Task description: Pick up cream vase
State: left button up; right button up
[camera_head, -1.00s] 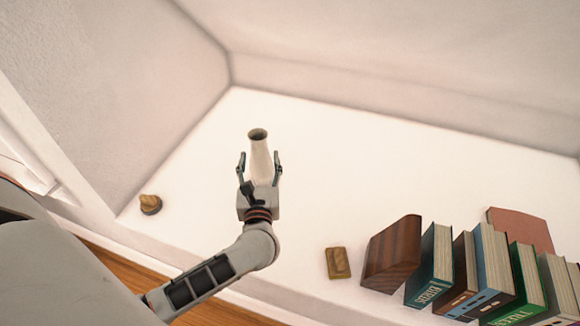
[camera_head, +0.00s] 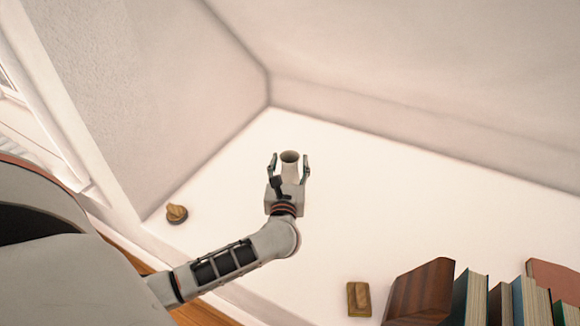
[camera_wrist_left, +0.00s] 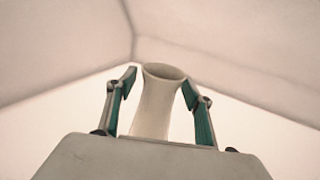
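The cream vase (camera_head: 289,168) has a round open mouth and stands between the fingers of my left gripper (camera_head: 289,163) in the head view. In the left wrist view the vase (camera_wrist_left: 155,108) flares at the rim and narrows below it, with its lower part hidden behind the gripper body. The two fingers of the left gripper (camera_wrist_left: 159,90) are spread on either side of it. Gaps show beside the vase in the head view, so the gripper looks open around it. My right gripper is not in view.
The vase is over a white surface (camera_head: 390,210) below sloped walls. A small wooden object (camera_head: 177,213) lies to the left. A flat wooden block (camera_head: 358,298) and a row of books (camera_head: 470,298) are at the lower right. The surface right of the gripper is clear.

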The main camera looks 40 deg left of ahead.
pick_arm(q)
grip_shut()
jog(key=shift+r, duration=0.1)
